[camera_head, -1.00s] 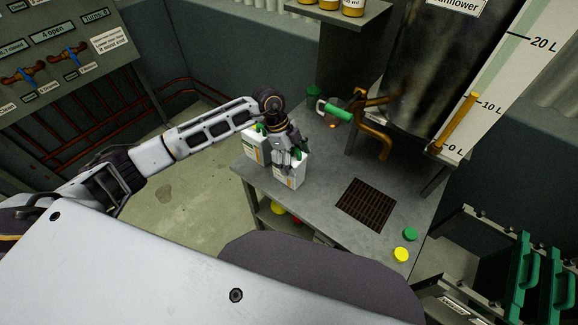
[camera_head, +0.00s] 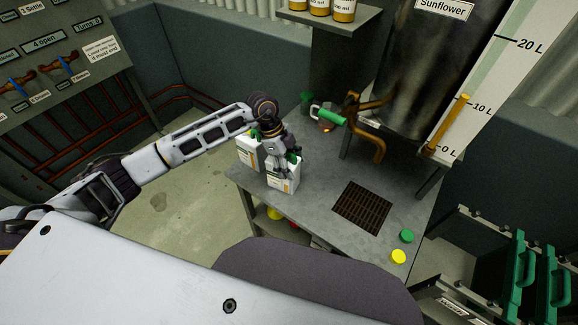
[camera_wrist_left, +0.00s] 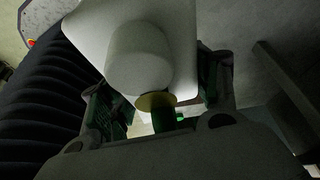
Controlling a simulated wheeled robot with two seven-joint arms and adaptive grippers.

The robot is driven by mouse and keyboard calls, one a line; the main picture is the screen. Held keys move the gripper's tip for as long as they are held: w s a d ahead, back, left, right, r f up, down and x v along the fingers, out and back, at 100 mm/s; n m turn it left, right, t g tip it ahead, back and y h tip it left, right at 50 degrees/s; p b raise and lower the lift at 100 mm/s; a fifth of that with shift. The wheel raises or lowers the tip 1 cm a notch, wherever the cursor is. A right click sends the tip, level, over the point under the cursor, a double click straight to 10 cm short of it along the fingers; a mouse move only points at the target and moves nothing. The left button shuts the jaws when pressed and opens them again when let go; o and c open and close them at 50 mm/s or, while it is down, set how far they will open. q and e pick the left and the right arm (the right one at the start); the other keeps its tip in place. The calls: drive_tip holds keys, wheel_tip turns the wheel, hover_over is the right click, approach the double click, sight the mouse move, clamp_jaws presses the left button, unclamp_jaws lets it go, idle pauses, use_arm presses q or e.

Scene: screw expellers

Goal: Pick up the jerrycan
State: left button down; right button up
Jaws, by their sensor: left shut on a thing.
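Two white jerrycans with labels stand near the left corner of the grey table. My left gripper (camera_head: 284,160) is over the nearer, right-hand jerrycan (camera_head: 284,181), shut on its top part. That jerrycan looks upright and at table level; whether its base touches the table is unclear. The other jerrycan (camera_head: 247,152) is just to the left, partly behind my arm. In the left wrist view, a white jerrycan body (camera_wrist_left: 140,45) fills the top middle, with my left gripper's fingers (camera_wrist_left: 162,100) on either side. My right gripper is not in view.
The table (camera_head: 322,170) has a brown grate (camera_head: 362,205), a green cap (camera_head: 407,236) and a yellow cap (camera_head: 398,256) to the right. A metal tank (camera_head: 425,70) with copper spouts (camera_head: 378,145) stands behind. A green-handled item (camera_head: 328,115) is near the back.

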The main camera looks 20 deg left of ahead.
sight(296, 155)
use_arm(q)
drive_tip(key=shift+w+r, duration=0.1)
drive_tip(key=shift+r, duration=4.9)
drive_tip(key=shift+f, duration=0.1)
